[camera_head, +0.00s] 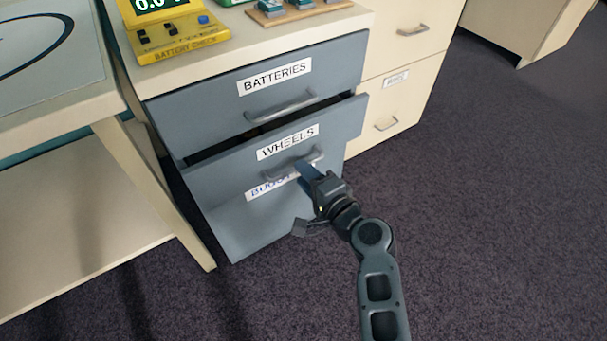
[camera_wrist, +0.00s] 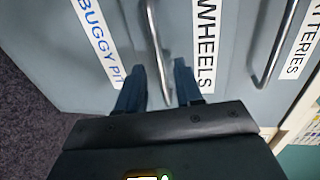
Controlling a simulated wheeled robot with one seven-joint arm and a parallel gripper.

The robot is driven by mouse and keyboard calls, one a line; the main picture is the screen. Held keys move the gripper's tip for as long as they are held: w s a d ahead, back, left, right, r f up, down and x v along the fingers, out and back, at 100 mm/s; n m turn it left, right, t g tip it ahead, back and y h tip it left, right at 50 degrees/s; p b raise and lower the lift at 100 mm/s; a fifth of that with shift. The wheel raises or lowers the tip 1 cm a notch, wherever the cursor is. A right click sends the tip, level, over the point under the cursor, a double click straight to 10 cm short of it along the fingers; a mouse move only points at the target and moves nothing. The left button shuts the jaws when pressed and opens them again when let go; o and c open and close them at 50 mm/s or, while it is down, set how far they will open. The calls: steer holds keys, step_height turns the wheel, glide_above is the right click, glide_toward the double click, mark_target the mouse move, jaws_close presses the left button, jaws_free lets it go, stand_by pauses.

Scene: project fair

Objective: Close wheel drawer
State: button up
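The wheel drawer (camera_head: 225,172) is a blue-grey drawer with a white WHEELS label (camera_head: 288,142) and a curved grey bar handle (camera_head: 288,170). It stands partly out of the cabinet, with a dark gap above its front. My gripper (camera_head: 308,169) is at the right part of this handle and hides some of it. In the wrist view, my gripper (camera_wrist: 160,68) has its two blue fingers apart, one on each side of the handle (camera_wrist: 155,40). Whether a finger touches the bar or the front cannot be told.
The BATTERIES drawer (camera_head: 200,110) is above; the BUGGY-labelled front (camera_head: 235,225) is below. A yellow battery checker (camera_head: 175,35) stands on the cabinet top. A cream table (camera_head: 160,190) is at left, cream drawers (camera_head: 400,90) at right. Dark carpet (camera_head: 490,210) is clear.

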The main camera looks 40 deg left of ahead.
steer(key=shift+x, duration=1)
jaws_close()
stand_by(0.8)
